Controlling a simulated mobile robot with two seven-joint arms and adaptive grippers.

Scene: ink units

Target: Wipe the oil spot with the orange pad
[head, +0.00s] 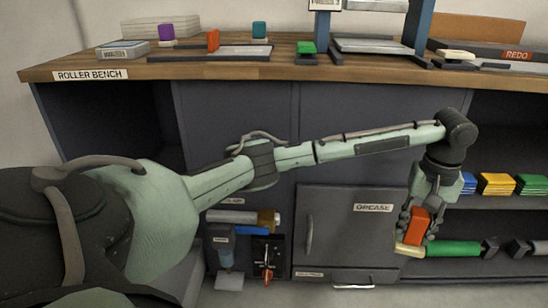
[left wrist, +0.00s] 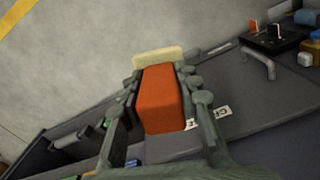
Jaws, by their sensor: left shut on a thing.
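My left gripper (head: 418,222) is shut on the orange pad (head: 417,224), at the right of the head view in front of the cabinet. The pad is an orange block with a pale yellow underside (head: 408,249) facing down. In the left wrist view, the orange pad (left wrist: 161,100) sits between the gripper's fingers (left wrist: 160,88), with its pale end beyond them. No oil spot can be made out in either view. My right gripper is out of view.
A grey door labelled GREASE (head: 350,240) is just left of the pad. A green roller (head: 453,248) lies on the lower shelf, with coloured stacks (head: 496,184) above it. The wooden bench top (head: 130,70) holds several small items. Open floor (left wrist: 70,60) shows in the left wrist view.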

